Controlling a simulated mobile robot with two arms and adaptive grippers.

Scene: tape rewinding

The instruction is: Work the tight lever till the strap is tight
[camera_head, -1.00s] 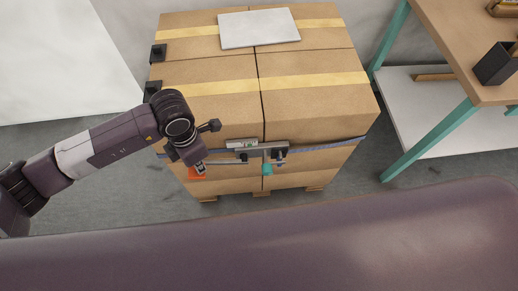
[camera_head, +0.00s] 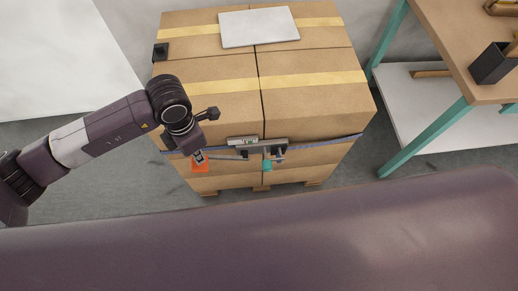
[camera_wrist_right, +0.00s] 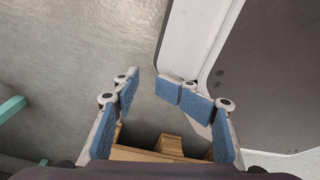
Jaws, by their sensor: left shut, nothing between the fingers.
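A grey strap tool (camera_head: 258,144) sits on the front of a stack of cardboard boxes (camera_head: 312,108), on a blue-grey strap (camera_head: 325,144) that runs around the stack. A thin grey bar reaches left from the tool toward an orange piece (camera_head: 201,168). A teal handle (camera_head: 267,165) hangs below the tool. Which part is the tight lever cannot be told for sure. My left gripper (camera_head: 199,157) is shut, pointing down at the orange piece, with nothing seen between its fingers; whether they touch is unclear. My right gripper (camera_wrist_right: 149,88) is open and empty in the right wrist view.
A white-grey panel (camera_head: 259,27) lies on top of the boxes. Black corner guards (camera_head: 160,51) sit on the left edge. A wooden table with teal legs (camera_head: 430,138) stands at the right, with a dark holder (camera_head: 491,63) on it. Grey floor is clear between the stack and table.

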